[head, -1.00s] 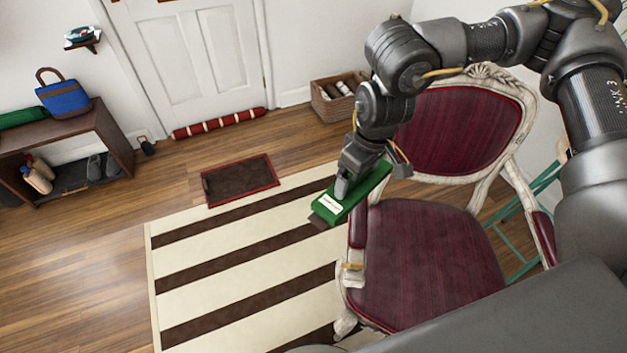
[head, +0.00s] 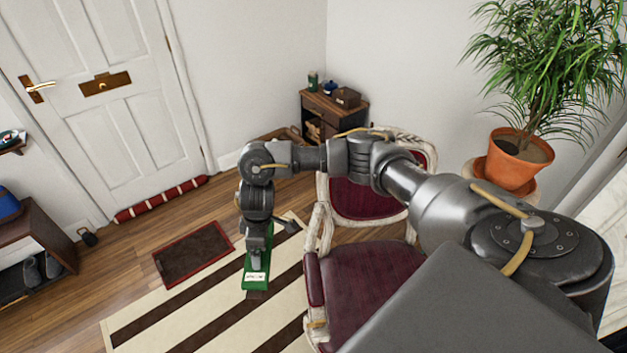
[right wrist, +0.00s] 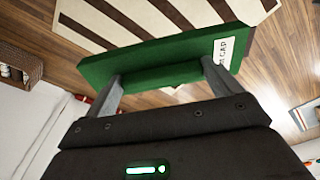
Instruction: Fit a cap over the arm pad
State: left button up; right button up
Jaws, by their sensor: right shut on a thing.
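My right gripper (head: 256,254) is shut on a green cap (head: 251,285) with a white label. The right wrist view shows the cap (right wrist: 140,60) between the two fingers (right wrist: 165,82), its label partly readable as "CAP". In the head view the cap hangs over the striped rug, left of the chair and apart from it. The chair (head: 365,280) has a pale carved frame and dark red upholstery. Its near-left arm pad (head: 314,279) is dark red and bare. The other arm pad is hidden behind my right arm. My left gripper is not in view.
A striped rug (head: 190,330) lies left of the chair, with a dark doormat (head: 193,254) beyond it. A potted plant (head: 516,160) stands at the back right. A small cabinet (head: 331,118) stands in the corner. Space left of the cap is clear.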

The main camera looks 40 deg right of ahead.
pick_arm(q)
notch_tip(320, 180, up, 8)
jog(key=d+p, duration=0.1)
jog(key=p, duration=0.5)
jog(key=shift+w+r+p, duration=0.15)
jog(key=shift+r+p, duration=0.05)
jog(key=shift+p, duration=0.1)
pick_arm(e)
jog(key=s+d+f, duration=0.4)
jog(key=d, duration=0.2)
jog(key=s+d+f+n, duration=0.1)
jog(key=s+d+f, duration=0.2)
jog(key=d, duration=0.4)
jog(key=shift+s+f, duration=0.35)
jog(key=shift+s, duration=0.05)
pick_arm(q)
jog(key=shift+f, duration=0.1)
pick_arm(e)
jog(key=shift+a+f, duration=0.1)
jog(key=b, duration=0.8)
send_over(313, 275)
jog(key=f, duration=0.6)
jog(key=shift+d+f, duration=0.15)
jog(key=shift+d, duration=0.05)
pick_arm(q)
notch_tip(313, 275, down, 9)
jog(key=b, duration=0.1)
pick_arm(e)
jog(key=shift+f, duration=1.6)
